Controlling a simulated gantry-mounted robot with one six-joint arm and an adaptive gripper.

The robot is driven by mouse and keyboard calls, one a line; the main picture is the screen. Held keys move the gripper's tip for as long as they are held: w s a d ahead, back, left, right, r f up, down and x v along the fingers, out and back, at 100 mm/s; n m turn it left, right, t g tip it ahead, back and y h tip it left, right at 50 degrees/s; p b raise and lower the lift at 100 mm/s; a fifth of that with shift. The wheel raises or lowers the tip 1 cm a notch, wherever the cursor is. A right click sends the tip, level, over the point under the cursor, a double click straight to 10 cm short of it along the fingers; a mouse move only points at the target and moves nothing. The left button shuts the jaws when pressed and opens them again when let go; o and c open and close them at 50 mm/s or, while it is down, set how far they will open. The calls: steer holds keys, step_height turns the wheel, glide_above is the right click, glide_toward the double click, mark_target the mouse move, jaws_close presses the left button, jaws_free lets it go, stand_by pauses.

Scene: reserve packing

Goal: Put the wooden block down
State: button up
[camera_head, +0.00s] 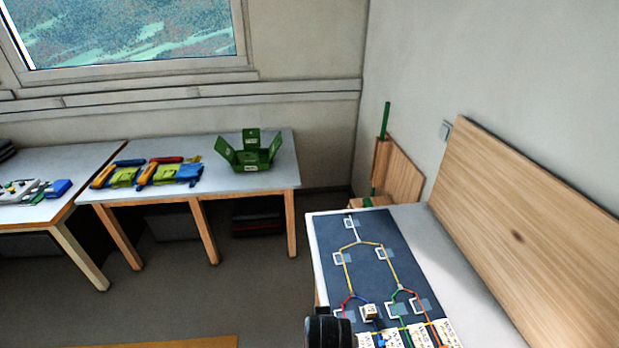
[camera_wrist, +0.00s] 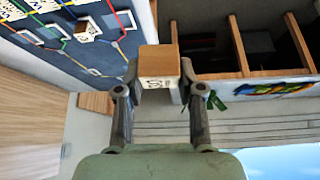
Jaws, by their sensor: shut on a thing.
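The wooden block (camera_wrist: 159,63) shows in the wrist view, with a plain brown wood face and a white face with dark print. My gripper (camera_wrist: 159,90) is shut on it, with one finger at each side. The block appears held clear of any surface, but its far side is hidden. A dark board (camera_head: 367,262) with coloured lines and white-framed squares lies on the right-hand table; it also shows at upper left in the wrist view (camera_wrist: 62,54). A second small block (camera_head: 369,312) stands on the board; it also shows in the wrist view (camera_wrist: 87,31).
White printed pieces (camera_head: 421,336) crowd the board's near end. A tall wooden panel (camera_head: 530,215) borders the table on the right. An open green box (camera_head: 250,156) and coloured tools (camera_head: 150,172) lie on the back table. The board's far part is mostly clear.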

steer(key=s+a+r+p, duration=0.3)
steer(key=s+r+p, duration=0.5)
steer(key=p, duration=0.4)
steer(key=shift+r+p, duration=0.3)
steer(key=shift+r, duration=0.45)
steer(key=shift+a, duration=0.1)
